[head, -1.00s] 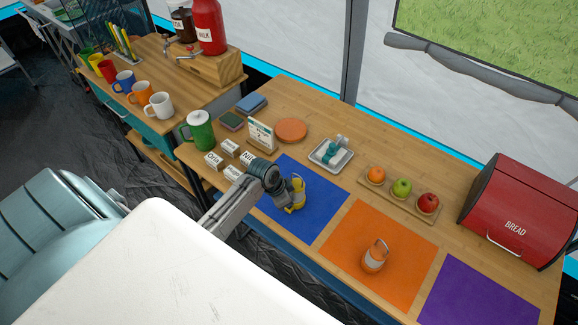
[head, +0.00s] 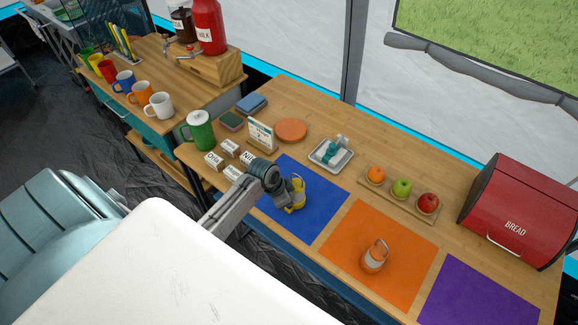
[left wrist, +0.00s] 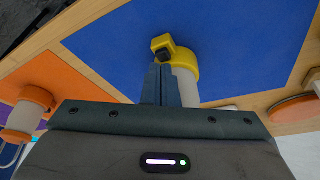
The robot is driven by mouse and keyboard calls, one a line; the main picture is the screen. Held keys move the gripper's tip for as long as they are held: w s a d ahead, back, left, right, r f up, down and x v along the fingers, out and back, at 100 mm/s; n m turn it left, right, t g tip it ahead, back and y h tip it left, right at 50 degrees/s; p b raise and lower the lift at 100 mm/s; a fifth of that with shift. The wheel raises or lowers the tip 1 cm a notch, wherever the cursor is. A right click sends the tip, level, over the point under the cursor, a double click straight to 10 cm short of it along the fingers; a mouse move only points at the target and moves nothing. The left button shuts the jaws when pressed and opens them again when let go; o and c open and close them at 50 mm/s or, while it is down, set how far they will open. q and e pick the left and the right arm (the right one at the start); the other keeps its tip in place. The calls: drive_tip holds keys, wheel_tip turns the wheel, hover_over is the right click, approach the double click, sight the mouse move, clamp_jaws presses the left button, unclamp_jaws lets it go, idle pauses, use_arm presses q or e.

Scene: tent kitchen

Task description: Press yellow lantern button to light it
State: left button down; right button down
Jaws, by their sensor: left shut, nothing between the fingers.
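The yellow lantern (head: 298,194) stands on the blue mat (head: 316,218), partly hidden behind my gripper. In the left wrist view the lantern (left wrist: 185,62) shows its yellow top and pale body, with a small yellow block and dark piece (left wrist: 163,47) sticking out. My left gripper (head: 287,201) is shut and empty right beside the lantern. In the left wrist view its fingertips (left wrist: 161,68) are at that dark piece; I cannot tell whether they touch it. I see no clear glow from the lantern. My right gripper is not in view.
An orange lantern (head: 373,256) stands on the orange mat (head: 408,258), and a purple mat (head: 475,295) lies bare. White labelled blocks (head: 214,160), a green pitcher (head: 200,132), a sign (head: 262,136), a tray (head: 322,163), a fruit board (head: 387,201) and a red bread box (head: 515,215) surround them.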

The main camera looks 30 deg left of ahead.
use_arm(q)
drive_tip(key=shift+f+b, duration=0.5)
drive_tip(key=shift+f, duration=0.35)
idle(1.0)
wheel_tip(320, 180, up, 7)
drive_tip(key=p, duration=0.7)
idle(0.7)
